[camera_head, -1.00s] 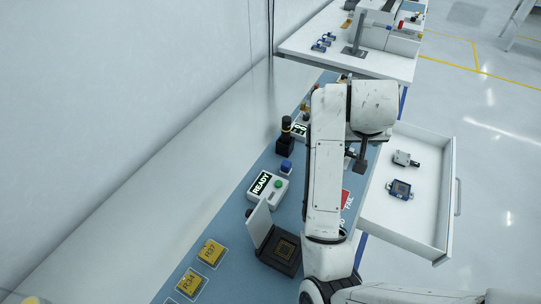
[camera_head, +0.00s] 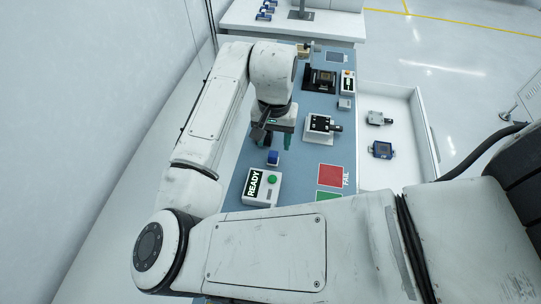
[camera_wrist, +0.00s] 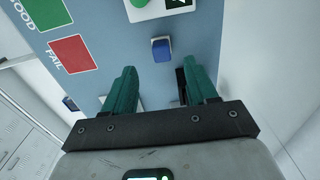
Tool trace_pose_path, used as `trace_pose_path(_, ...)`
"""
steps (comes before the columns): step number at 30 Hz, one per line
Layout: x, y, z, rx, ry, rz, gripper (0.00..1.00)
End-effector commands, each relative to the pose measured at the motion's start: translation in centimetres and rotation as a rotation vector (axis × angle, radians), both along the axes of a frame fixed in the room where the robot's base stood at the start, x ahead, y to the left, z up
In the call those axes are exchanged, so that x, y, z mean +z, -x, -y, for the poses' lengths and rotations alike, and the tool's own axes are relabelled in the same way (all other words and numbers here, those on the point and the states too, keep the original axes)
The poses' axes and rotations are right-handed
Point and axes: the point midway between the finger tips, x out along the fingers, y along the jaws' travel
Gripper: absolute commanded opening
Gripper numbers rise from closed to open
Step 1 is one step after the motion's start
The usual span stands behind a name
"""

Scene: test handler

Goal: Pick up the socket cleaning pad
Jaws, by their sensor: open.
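A small blue block (camera_head: 273,158), which I take to be the socket cleaning pad, stands on the blue bench mat beside the READY box. It also shows in the wrist view (camera_wrist: 161,49), upper middle, beyond the fingertips. My gripper (camera_head: 277,142) has teal fingers pointing down and is just behind the block in the head view. In the wrist view my gripper (camera_wrist: 157,76) is open, its fingers apart with nothing between them. The block is not between the fingers. I cannot tell the exact height of the fingertips above the mat.
The READY box (camera_head: 262,187) with a green button is close to the block. A white-based device (camera_head: 319,128) stands right of my gripper. The red FAIL square (camera_head: 331,175) lies flat on the mat. An open white drawer (camera_head: 428,150) holds two small devices. A wall is at left.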

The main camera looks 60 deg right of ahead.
Motion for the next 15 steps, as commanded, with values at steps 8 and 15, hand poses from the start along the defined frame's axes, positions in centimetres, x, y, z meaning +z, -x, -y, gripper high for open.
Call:
trace_pose_path(8, -2.1, -0.1, 0.0, 0.001, 0.0, -0.001, 0.57)
trace_pose_path(15, -5.5, -0.3, 0.1, 0.002, 0.0, -0.001, 0.57)
